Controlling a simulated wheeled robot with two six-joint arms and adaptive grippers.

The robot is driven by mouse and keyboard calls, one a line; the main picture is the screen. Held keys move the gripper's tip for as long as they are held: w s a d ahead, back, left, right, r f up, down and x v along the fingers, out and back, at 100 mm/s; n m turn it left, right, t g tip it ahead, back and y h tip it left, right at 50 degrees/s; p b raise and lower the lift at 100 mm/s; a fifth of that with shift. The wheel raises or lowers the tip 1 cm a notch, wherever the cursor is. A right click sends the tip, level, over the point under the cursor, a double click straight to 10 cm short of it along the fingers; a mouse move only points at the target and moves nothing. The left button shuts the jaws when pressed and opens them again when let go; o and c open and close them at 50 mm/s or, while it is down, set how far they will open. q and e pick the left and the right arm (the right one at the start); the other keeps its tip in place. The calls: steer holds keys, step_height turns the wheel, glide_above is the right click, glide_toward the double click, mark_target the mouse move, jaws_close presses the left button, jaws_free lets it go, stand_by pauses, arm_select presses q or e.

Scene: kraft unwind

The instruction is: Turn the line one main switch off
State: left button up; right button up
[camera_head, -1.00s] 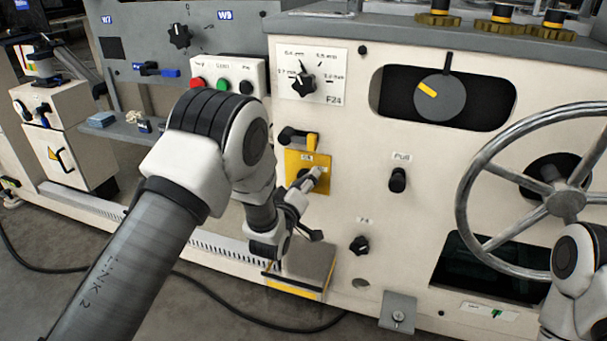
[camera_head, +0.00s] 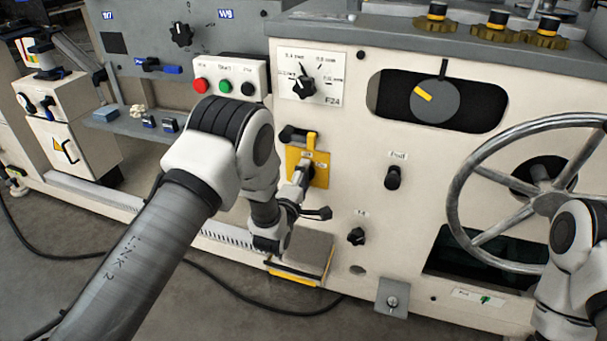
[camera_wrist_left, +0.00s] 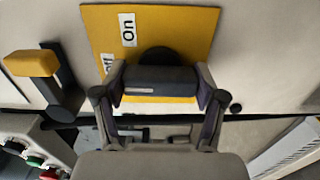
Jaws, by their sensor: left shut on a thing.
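The main switch has a yellow plate (camera_head: 321,178) on the cream machine front, and the plate also shows in the left wrist view (camera_wrist_left: 190,30). An "On" label (camera_wrist_left: 128,29) is readable; a second label beside it is partly covered. The dark grey switch handle (camera_wrist_left: 158,82) lies across the plate between my left fingers. My left gripper (camera_head: 297,183) is shut on this handle, with one finger at each end in the left wrist view (camera_wrist_left: 160,95). The handle's exact angle against the labels is hard to tell. My right gripper is out of view; only part of the right arm shows.
A black lever with a yellow grip (camera_head: 308,138) sits just above the plate. A black pull knob (camera_head: 393,177) and a big handwheel (camera_head: 470,185) are to the right. A button box (camera_head: 228,85) is at upper left. A small step (camera_head: 312,252) stands below.

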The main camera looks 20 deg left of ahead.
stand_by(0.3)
arm_select(q)
steer(key=o, duration=1.1)
steer(key=shift+o, duration=0.2)
steer(key=s, duration=1.2)
steer(key=shift+a, duration=0.25)
steer(key=shift+f, duration=0.1)
